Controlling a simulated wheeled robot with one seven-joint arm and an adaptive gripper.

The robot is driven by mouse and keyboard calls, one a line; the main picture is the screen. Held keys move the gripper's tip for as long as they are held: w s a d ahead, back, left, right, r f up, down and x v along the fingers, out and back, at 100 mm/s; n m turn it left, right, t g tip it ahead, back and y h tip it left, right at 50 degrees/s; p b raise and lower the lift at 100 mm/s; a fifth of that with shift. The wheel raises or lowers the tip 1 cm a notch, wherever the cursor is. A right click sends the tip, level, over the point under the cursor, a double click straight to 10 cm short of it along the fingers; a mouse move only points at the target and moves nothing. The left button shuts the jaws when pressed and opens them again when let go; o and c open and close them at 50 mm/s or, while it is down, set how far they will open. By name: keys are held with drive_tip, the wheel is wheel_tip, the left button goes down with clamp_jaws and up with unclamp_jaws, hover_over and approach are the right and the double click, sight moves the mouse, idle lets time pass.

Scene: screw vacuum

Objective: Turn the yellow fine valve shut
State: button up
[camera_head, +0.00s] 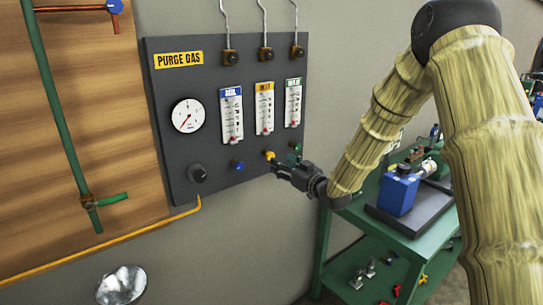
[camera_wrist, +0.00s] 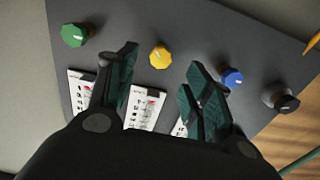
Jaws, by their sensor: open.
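The yellow fine valve (camera_head: 269,155) is a small knob on the dark purge gas panel, below the middle flow meter. In the wrist view the yellow knob (camera_wrist: 160,57) has a pale mark on its face and lies just beyond and between my fingers. My gripper (camera_head: 275,168) is at the panel, close below the yellow knob in the head view. In the wrist view my gripper (camera_wrist: 163,75) is open, with nothing between its fingers. Whether a fingertip touches the knob or panel cannot be told.
A blue knob (camera_head: 237,165) and a green knob (camera_head: 295,147) flank the yellow one. A black knob (camera_head: 197,174) and a round gauge (camera_head: 188,116) are further left on the panel (camera_head: 215,185). A green cart (camera_head: 405,235) with a blue device (camera_head: 398,191) stands at right.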

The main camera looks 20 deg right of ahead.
sight(270, 156)
drive_tip(key=p+x, duration=0.2)
drive_tip(key=x, duration=0.5)
drive_tip(key=shift+w+a, duration=0.1)
drive_tip(key=shift+w, duration=0.1)
drive_tip(key=shift+c, duration=0.2)
drive_tip(key=c, duration=1)
